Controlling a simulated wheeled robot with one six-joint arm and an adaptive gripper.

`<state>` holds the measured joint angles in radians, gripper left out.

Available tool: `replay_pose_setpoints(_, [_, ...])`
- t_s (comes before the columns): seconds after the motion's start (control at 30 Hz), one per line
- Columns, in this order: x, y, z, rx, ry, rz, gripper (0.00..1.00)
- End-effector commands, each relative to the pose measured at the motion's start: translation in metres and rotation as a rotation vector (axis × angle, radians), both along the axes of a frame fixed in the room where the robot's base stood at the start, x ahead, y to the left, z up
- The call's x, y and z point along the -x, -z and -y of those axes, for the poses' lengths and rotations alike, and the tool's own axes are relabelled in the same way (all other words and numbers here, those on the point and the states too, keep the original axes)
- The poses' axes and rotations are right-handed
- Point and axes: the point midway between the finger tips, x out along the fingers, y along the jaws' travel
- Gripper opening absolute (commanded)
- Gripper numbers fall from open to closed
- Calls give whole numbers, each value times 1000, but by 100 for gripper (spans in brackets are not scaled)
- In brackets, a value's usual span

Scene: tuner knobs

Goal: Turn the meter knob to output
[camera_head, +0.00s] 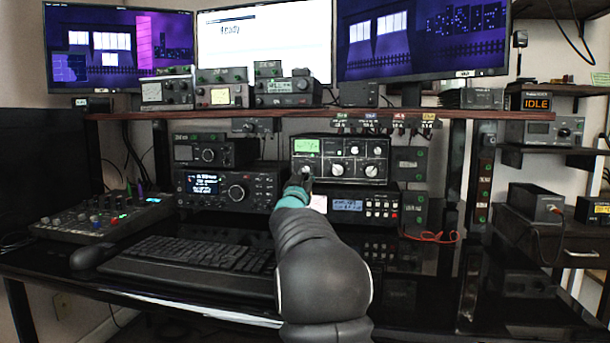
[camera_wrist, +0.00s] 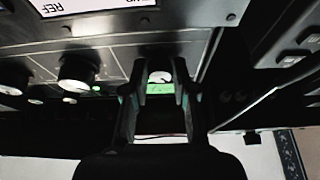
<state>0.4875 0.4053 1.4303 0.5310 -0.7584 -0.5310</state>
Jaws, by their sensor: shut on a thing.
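The tuner (camera_head: 340,158) is a black box with a lit green meter (camera_head: 307,146) and several white-faced knobs, under the shelf. My gripper (camera_head: 302,181) is at the lower left of its front panel, below the green meter, and covers that spot. In the wrist view, the two fingers of my gripper (camera_wrist: 160,88) close on a small light-faced knob (camera_wrist: 159,77) at the panel. It fits the meter knob's place, but its label and pointer setting cannot be read. A lit green patch shows behind the fingers.
In the wrist view, a larger knob (camera_wrist: 79,70) is on the panel left of the fingers. A radio (camera_head: 230,187) stands left of my gripper and another unit (camera_head: 362,205) sits under the tuner. The shelf (camera_head: 270,113) runs above. A keyboard (camera_head: 185,265) lies in front.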

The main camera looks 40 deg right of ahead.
Motion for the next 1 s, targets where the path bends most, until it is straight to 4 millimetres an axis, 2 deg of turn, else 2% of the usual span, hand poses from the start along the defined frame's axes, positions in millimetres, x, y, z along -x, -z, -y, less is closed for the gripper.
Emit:
replay_pose_setpoints(0.27, [-2, -1, -2, -93, 0, 111, 0])
replay_pose_setpoints(1.0, [-6, -7, -5, -543, 0, 636, 0])
